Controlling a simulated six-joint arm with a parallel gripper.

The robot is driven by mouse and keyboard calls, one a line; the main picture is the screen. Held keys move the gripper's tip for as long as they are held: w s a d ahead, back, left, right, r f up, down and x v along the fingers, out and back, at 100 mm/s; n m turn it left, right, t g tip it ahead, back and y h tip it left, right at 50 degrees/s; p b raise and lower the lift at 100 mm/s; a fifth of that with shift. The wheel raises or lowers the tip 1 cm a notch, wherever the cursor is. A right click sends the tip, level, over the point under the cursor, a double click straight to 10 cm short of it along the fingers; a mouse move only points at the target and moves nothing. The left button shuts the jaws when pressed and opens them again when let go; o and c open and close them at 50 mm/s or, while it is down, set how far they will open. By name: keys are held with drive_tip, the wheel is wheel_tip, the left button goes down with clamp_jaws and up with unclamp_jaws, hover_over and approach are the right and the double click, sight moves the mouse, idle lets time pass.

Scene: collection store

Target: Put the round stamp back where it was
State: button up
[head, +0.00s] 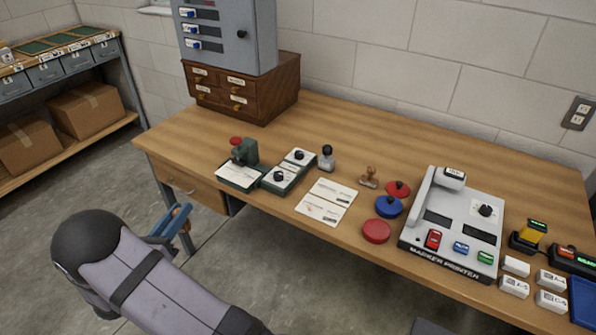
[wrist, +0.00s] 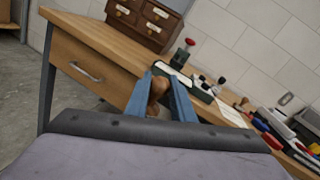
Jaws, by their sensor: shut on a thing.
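My gripper (head: 172,224) is off the front left of the desk, above the floor. Its blue fingers (wrist: 160,92) are shut on a brown wooden piece, which looks like the round stamp (wrist: 157,88); its far end is partly hidden by the fingers. On the desk stand a small wooden-handled stamp (head: 370,176) and a black-knobbed stamp (head: 327,158). Beside them are a small red round pad (head: 398,188), a blue round pad (head: 388,206) and a larger red disc (head: 376,231).
A wooden drawer cabinet (head: 245,92) stands at the back left. The desk's back middle is clear.

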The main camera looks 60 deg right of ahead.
drive_tip(key=s+d+r+m+g, duration=0.25)
drive_tip(key=d+r, duration=0.35)
drive_tip(key=d, duration=0.6)
drive_tip(key=s+d+r+m+g, duration=0.1)
drive_tip(key=s+d+r+g, duration=0.4)
drive_tip(key=d, duration=0.7)
drive_tip(key=s+d+m+g+b, duration=0.2)
drive_tip(key=s+d, duration=1.5)
drive_tip(key=s, duration=0.4)
drive_tip(key=shift+t, duration=0.25)
drive_tip(key=shift+w+f+p, duration=0.15)
drive_tip(key=shift+f+p, duration=0.35)
drive_tip(key=shift+f, duration=4.7)
drive_tip(key=shift+f+b, duration=0.3)
drive_tip(key=o, duration=0.8)
drive_tip(key=shift+r, duration=0.1)
drive_tip(key=shift+o, duration=0.2)
